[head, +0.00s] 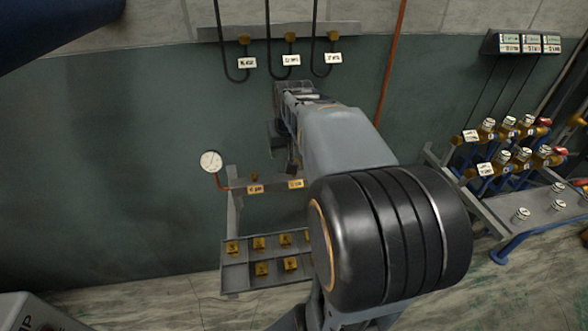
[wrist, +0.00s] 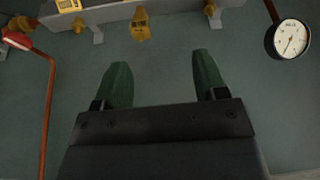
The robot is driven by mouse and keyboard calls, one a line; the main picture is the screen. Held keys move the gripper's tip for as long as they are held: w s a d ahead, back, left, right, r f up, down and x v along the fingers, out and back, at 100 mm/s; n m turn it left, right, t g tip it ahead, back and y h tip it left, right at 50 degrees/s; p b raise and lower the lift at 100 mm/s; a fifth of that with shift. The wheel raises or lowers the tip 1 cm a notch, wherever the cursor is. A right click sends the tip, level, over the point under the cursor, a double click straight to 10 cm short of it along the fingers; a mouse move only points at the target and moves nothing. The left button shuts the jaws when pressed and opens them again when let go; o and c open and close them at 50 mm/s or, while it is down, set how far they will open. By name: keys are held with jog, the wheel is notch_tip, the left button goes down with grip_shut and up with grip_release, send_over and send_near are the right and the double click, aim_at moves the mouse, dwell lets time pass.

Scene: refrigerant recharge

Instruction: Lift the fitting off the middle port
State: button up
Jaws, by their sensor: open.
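In the wrist view, a brass fitting (wrist: 141,24) projects from the grey port rail (wrist: 105,13), near its middle. My gripper (wrist: 160,58) is open and empty. Its two green fingers point toward the rail, with the fitting beyond the gap, left of its centre and apart from both fingers. Another brass fitting (wrist: 213,10) is at the upper right. In the head view, the rail (head: 238,184) with yellow labels is partly behind my arm. The middle port is hidden there, and my gripper's fingertips are hard to make out.
A pressure gauge (head: 210,161) stands at the rail's left end; it also shows in the wrist view (wrist: 288,39). Below is a tray (head: 236,277) of brass fittings. Black hoses (head: 268,50) hang above. A red-brown pipe (head: 392,60) runs down the wall. Valve racks (head: 470,195) stand right.

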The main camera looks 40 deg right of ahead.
jog(key=shift+m, duration=0.4)
jog(key=shift+w+d+f+p, duration=0.1)
jog(key=shift+w+d+f, duration=1)
jog(key=shift+f, duration=1)
jog(key=shift+w+d+f+p, duration=0.1)
jog(key=shift+w+d+f, duration=0.95)
jog(key=shift+f, duration=1.1)
jog(key=shift+w+d+f+p, duration=0.1)
jog(key=shift+w+d+f, duration=1)
jog(key=shift+f, duration=1)
jog(key=shift+s+d, duration=0.15)
jog(key=shift+s, duration=0.05)
jog(key=shift+c, duration=0.2)
jog(key=c, duration=1)
